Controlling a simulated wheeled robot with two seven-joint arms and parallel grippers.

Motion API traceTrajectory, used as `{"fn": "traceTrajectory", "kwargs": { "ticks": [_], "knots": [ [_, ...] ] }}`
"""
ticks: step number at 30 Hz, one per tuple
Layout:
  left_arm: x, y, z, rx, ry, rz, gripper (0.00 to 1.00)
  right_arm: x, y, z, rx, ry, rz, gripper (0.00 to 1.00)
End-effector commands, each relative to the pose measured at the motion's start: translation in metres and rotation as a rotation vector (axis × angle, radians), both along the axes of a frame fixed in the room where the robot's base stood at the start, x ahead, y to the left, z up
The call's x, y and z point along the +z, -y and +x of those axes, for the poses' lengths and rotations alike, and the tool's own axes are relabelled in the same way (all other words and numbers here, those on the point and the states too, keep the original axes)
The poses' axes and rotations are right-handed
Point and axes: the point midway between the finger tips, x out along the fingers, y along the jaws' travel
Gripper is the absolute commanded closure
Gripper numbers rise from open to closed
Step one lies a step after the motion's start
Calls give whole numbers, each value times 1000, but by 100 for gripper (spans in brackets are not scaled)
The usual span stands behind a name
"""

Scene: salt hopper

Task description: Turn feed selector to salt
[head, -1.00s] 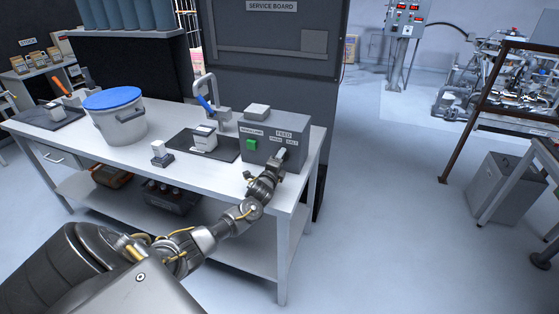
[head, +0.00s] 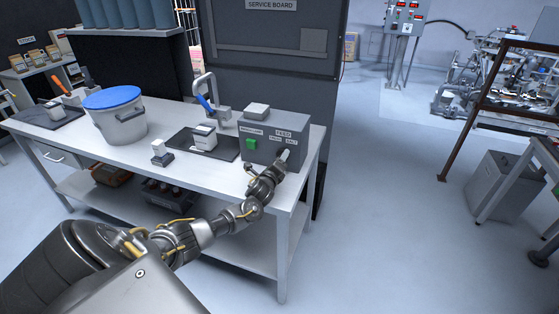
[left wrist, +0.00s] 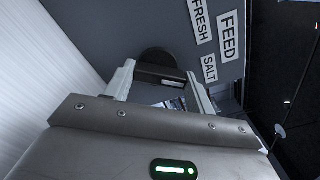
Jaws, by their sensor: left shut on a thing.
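The grey feed box (head: 272,138) stands at the right end of the bench, with a green button (head: 251,144) and labels on its front. My left gripper (head: 285,154) is at the right part of that front, below the FEED label. In the left wrist view my fingers (left wrist: 163,92) are either side of the dark feed selector (left wrist: 160,62), shut on it. The FRESH label (left wrist: 201,20) and the SALT label (left wrist: 209,68) show beside it. My gripper hides the selector in the head view, and its exact pointing is unclear. My right gripper is out of view.
The white bench (head: 210,180) holds a blue-lidded bucket (head: 118,116), a dark mat (head: 180,141) with a white-topped block, and a clamp-like blue-handled fixture (head: 208,100). A dark service board cabinet (head: 270,70) stands behind.

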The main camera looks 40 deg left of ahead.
Motion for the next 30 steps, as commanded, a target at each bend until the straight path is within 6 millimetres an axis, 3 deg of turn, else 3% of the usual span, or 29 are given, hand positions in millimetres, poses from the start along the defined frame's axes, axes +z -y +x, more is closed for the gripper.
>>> {"fn": "traceTrajectory", "kwargs": {
  "ticks": [8,9,13,23,30],
  "knots": [
    [-1,0,0,0,-4,4,68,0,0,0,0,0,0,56],
    [-1,0,-1,0,-4,4,42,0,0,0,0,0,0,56],
    [-1,0,0,0,-3,3,24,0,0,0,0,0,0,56],
    [-1,1,-2,0,-2,1,24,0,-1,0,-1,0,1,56],
    [-3,11,-33,-3,-4,1,24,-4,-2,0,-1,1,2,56]
  ]
}}
